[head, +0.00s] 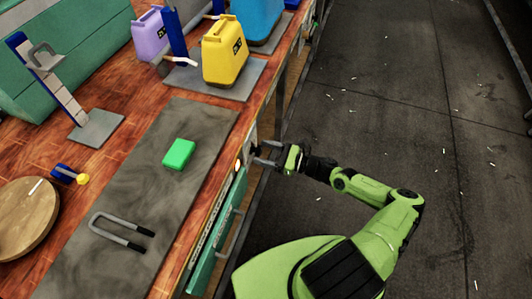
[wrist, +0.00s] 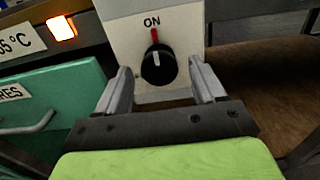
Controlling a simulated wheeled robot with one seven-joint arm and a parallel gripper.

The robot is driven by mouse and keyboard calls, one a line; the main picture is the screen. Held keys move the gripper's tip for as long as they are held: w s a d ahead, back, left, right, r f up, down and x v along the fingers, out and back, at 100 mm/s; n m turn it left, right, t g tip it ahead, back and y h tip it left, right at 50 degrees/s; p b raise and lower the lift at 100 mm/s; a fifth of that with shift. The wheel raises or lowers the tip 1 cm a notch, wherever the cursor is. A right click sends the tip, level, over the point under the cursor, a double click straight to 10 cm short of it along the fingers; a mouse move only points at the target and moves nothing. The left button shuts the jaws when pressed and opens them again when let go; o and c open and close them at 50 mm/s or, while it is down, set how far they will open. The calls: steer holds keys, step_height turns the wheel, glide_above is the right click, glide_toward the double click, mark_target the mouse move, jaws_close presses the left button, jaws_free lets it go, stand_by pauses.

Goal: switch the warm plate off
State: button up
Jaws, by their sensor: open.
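A black rotary knob (wrist: 158,65) sits on a pale panel (wrist: 122,30) in the wrist view. Its white line points up toward a red mark under the word ON. An orange lamp (wrist: 61,28) glows to the left, beside a label (wrist: 20,42) that ends in "5 °C". My gripper (wrist: 160,78) is open, with one finger on each side of the knob; I cannot tell whether they touch it. In the head view my gripper (head: 267,154) is at the bench's front edge. A grey slab (head: 190,125), possibly the warm plate, lies on the bench above.
A green drawer (head: 218,235) with a bar handle is below left of my gripper. On the slab lie a green block (head: 179,154) and a grey U-shaped tool (head: 118,232). A yellow canister (head: 224,52) stands farther back. The dark floor (head: 400,90) at right is clear of large objects.

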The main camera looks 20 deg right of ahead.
steer(key=c, duration=1)
steer(key=shift+c, duration=0.2)
steer(key=shift+n, duration=0.3)
steer(key=n+b, duration=0.7)
steer(key=n, duration=1.6)
steer(key=shift+d, duration=0.1)
steer(key=shift+n+b, duration=0.3)
